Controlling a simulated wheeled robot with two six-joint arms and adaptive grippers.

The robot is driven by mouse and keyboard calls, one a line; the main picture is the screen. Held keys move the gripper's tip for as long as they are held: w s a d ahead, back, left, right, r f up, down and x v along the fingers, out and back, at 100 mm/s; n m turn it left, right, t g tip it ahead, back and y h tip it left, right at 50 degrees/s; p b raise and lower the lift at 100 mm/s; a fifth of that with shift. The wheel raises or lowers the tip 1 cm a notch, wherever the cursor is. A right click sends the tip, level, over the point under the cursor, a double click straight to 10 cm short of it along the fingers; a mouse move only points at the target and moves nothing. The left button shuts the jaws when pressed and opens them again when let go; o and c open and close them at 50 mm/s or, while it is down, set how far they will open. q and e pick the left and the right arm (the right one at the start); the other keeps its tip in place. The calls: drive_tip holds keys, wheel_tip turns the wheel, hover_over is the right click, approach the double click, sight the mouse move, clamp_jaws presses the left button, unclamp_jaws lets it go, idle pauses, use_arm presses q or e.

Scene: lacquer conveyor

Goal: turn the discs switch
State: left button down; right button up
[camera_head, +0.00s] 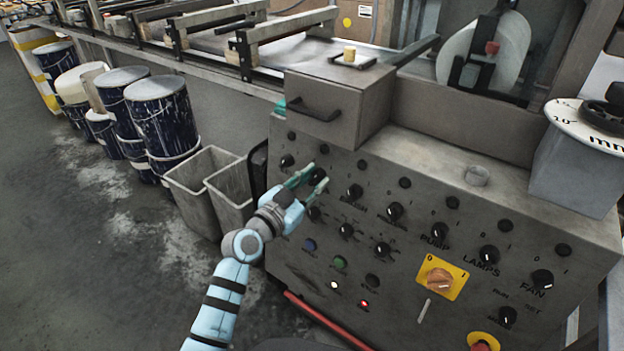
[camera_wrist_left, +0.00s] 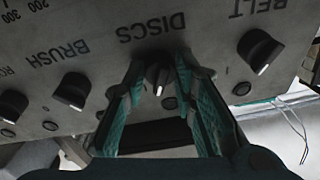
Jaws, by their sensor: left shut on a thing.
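The discs switch (camera_head: 317,175) is a black knob in the upper row of the grey control panel (camera_head: 455,287). In the left wrist view the discs switch (camera_wrist_left: 157,77) shows upside down under its DISCS label, with a pale mark on its tip. My left gripper (camera_head: 311,178) reaches it from the front. Its green-padded fingers (camera_wrist_left: 160,88) stand on either side of the knob and are shut on it. The fingers partly hide the knob in the head view. My right gripper is not in view.
The BELT knob (camera_wrist_left: 260,50) and BRUSH knob (camera_wrist_left: 73,90) flank the switch. A drawer box (camera_head: 330,107) juts out above it. A yellow-plated orange switch (camera_head: 440,279) sits lower right. Grey bins (camera_head: 203,180) and paint drums (camera_head: 163,118) stand on the left. The left foreground floor is clear.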

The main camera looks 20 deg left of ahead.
use_arm(q)
drive_tip(key=shift+n+y+p, duration=0.3)
drive_tip(key=shift+n+p, duration=0.15)
drive_tip(key=shift+n, duration=0.35)
drive_tip(key=shift+r+n+p, duration=0.1)
drive_tip(key=shift+n+p, duration=0.2)
drive_tip(key=shift+n, duration=0.2)
drive_tip(key=shift+d+n+y+p, duration=0.1)
drive_tip(key=shift+n+y+p, duration=0.2)
drive_tip(key=shift+n+p, duration=0.55)
drive_tip(key=n+y+p, duration=0.1)
drive_tip(key=n+p, duration=0.2)
drive_tip(key=n, duration=0.2)
drive_tip(key=shift+s+r, duration=0.1)
drive_tip(key=shift+n+p, duration=1.05)
drive_tip(key=shift+n, duration=0.4)
drive_tip(key=shift+p, duration=0.35)
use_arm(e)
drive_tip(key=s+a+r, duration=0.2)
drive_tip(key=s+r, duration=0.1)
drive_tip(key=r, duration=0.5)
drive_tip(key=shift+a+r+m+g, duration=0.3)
use_arm(q)
drive_tip(key=shift+n, duration=0.3)
drive_tip(key=shift+y, duration=0.3)
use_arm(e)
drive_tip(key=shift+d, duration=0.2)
